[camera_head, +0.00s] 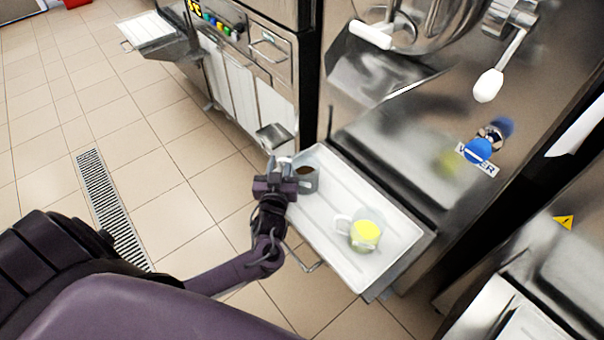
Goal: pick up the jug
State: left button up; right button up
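A grey jug with brown contents (307,179) stands upright at the far left end of the white tray (325,233). A second, pale jug with bright yellow contents (364,239) stands near the tray's middle, its handle to the left. My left gripper (284,162) is at the left side of the grey jug, over the tray's left edge. Its fingers are small and partly hidden by the gripper body, so I cannot tell whether they are open or touch the jug. My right gripper is not in view.
A steel freezer front rises behind the tray, with a blue knob (478,151) and a white-handled lever (488,86). Another machine (250,70) stands at the upper left. Tiled floor with a drain grate (108,205) is clear on the left.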

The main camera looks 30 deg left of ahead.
pick_arm(q)
grip_shut()
jog(key=shift+s+r, duration=0.1)
dwell(0.5)
